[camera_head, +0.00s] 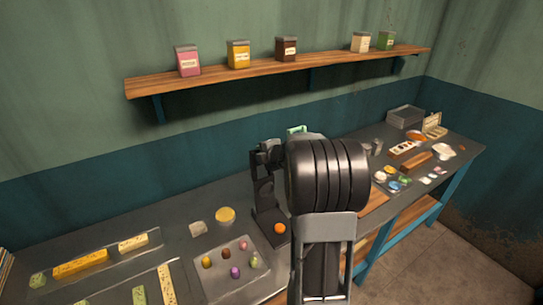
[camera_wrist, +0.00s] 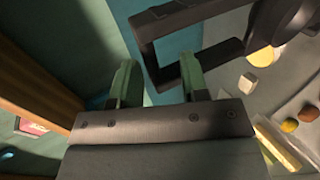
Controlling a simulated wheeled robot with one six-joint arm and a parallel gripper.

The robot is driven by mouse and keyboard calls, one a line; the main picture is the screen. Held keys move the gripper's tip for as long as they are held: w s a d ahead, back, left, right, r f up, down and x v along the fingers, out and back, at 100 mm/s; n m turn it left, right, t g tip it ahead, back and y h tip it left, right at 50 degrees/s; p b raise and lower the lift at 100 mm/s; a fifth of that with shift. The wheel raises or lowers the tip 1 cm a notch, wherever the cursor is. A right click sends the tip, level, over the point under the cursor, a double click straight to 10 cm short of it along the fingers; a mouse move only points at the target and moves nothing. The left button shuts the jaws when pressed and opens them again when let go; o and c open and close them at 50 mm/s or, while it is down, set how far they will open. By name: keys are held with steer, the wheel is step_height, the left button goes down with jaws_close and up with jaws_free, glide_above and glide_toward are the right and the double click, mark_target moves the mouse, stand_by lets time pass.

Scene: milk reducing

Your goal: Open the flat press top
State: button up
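The black flat press (camera_head: 264,196) stands on the grey workbench at the centre, partly hidden behind my arm. An orange ball (camera_head: 279,228) lies on its base. In the wrist view, a black rectangular frame (camera_wrist: 147,53), seemingly the press top's handle, reaches toward my gripper. My gripper (camera_wrist: 157,72) is open, with two green fingers spread apart. One bar of the frame appears in the gap between the fingers, and the right fingertip overlaps the frame's opening. I cannot tell whether they touch. In the head view, only a bit of green finger (camera_head: 297,130) shows above my arm.
A tray (camera_head: 215,284) with several coloured balls sits left of the press. A yellow disc (camera_head: 225,215) and a pale block (camera_head: 198,229) lie nearby. A wooden wall shelf (camera_head: 220,78) with several tins hangs behind. Dishes and boxes crowd the right end of the bench.

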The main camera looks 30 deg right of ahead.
steer(key=v, duration=0.6)
steer(key=shift+s+r, duration=0.2)
steer(key=shift+s, duration=0.2)
steer(key=s+d+f+m+g+h, duration=0.3)
steer(key=s+m+g+h, duration=0.45)
steer(key=m, duration=0.65)
steer(key=s+a+m+y+b, duration=0.1)
steer(key=s+a+y, duration=0.3)
steer(key=a, duration=0.8)
steer(key=s+a+m+y+b, duration=0.1)
steer(key=s+a+y, duration=0.3)
steer(key=s+a, duration=0.4)
steer(key=a+m, duration=0.1)
steer(key=a, duration=0.4)
steer(key=shift+f+m, duration=0.15)
steer(key=shift+m, duration=0.15)
steer(key=shift+s+d, duration=0.1)
steer(key=shift+s, duration=0.1)
